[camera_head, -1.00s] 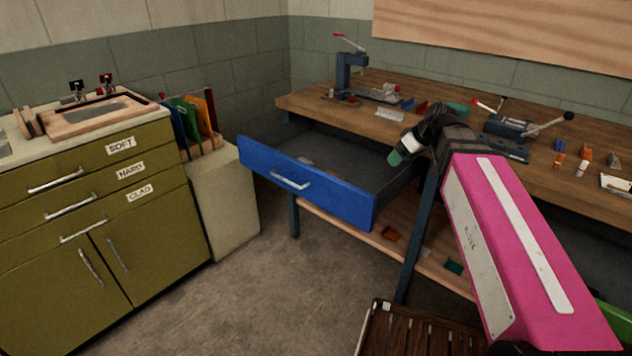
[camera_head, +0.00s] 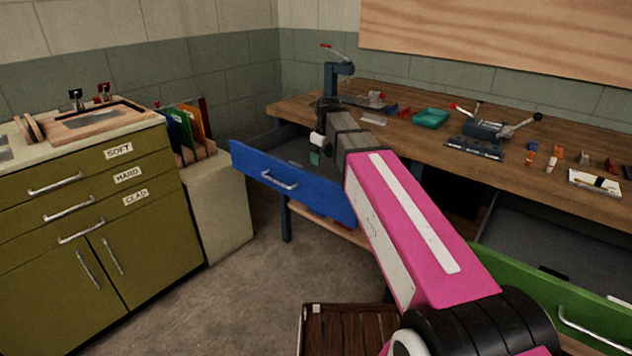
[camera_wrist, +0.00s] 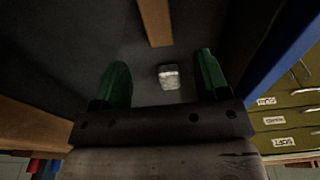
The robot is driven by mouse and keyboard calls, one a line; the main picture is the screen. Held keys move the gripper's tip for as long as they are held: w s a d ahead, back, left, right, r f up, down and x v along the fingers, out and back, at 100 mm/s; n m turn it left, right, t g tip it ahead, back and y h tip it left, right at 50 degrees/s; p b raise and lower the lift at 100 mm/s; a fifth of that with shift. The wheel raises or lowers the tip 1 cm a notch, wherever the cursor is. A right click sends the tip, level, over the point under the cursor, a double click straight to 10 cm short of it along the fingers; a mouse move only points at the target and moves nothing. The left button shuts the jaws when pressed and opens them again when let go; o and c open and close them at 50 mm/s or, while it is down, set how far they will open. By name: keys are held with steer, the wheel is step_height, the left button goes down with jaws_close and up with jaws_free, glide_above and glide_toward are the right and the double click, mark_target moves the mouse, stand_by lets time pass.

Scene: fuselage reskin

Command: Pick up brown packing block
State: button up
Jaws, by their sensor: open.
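A long brown block (camera_wrist: 155,22), which looks like the packing block, lies in the dark interior of the open blue drawer at the top of the wrist view. It runs out of the frame. In the head view I cannot make it out. My gripper (camera_wrist: 163,76) is open, its green fingers spread and pointing into the drawer. The brown block is ahead of the fingertips and not between them. In the head view my gripper (camera_head: 316,150) is over the open blue drawer (camera_head: 275,180), with the arm hiding part of the drawer.
A small pale grey block (camera_wrist: 168,76) shows between the fingers, apart from both. The drawer's blue front (camera_wrist: 285,50) is close on the right in the wrist view. The wooden workbench (camera_head: 400,134) stands behind, and the olive cabinet (camera_head: 90,230) is on the left.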

mark_target(322, 175)
step_height(322, 175, down, 3)
steer(key=shift+w+a+f, duration=0.1)
steer(key=shift+w+f, duration=0.1)
steer(key=shift+f, duration=2.55)
steer(key=c, duration=1)
